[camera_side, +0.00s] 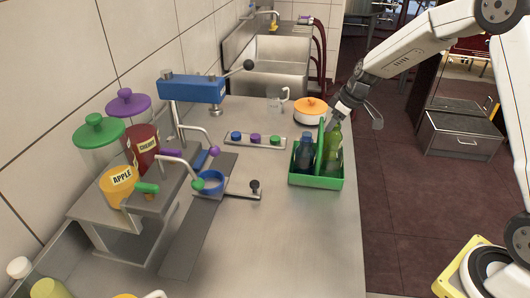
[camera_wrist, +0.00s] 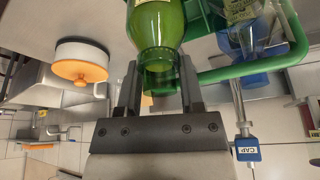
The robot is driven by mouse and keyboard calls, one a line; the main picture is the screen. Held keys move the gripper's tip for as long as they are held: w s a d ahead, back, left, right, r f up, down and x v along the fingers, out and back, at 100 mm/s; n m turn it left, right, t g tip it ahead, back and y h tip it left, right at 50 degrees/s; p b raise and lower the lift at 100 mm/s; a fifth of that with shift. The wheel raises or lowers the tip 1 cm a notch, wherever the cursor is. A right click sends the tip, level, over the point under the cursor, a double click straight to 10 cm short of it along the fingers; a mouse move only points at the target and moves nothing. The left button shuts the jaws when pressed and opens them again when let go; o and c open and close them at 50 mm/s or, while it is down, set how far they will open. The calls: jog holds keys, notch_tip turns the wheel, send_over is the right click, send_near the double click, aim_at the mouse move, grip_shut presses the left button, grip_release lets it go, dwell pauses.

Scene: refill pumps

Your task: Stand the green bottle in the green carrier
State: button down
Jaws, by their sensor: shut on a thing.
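The green carrier (camera_side: 318,182) stands on the counter near its right edge, with a green handle that also shows in the wrist view (camera_wrist: 262,66). A dark blue bottle (camera_side: 304,153) stands in its left side; it shows in part in the wrist view (camera_wrist: 243,40). The green bottle (camera_side: 332,150) has a pale label and is at the carrier's right side, slightly tilted, its lower end appearing within the walls. I cannot tell whether it touches the floor. My gripper (camera_wrist: 160,85) is shut on the neck of the green bottle (camera_wrist: 157,22), above the carrier.
A white pot with an orange lid (camera_side: 311,107) and a glass mug (camera_side: 278,101) stand behind the carrier. A tray of coloured caps (camera_side: 255,140) lies to its left. The pump stand (camera_side: 140,205) and blue-headed press (camera_side: 192,89) are farther left.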

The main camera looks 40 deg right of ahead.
jog(key=shift+f, duration=0.45)
dwell(0.5)
jog(key=shift+c, duration=0.7)
grip_release()
jog(key=shift+r, duration=4.45)
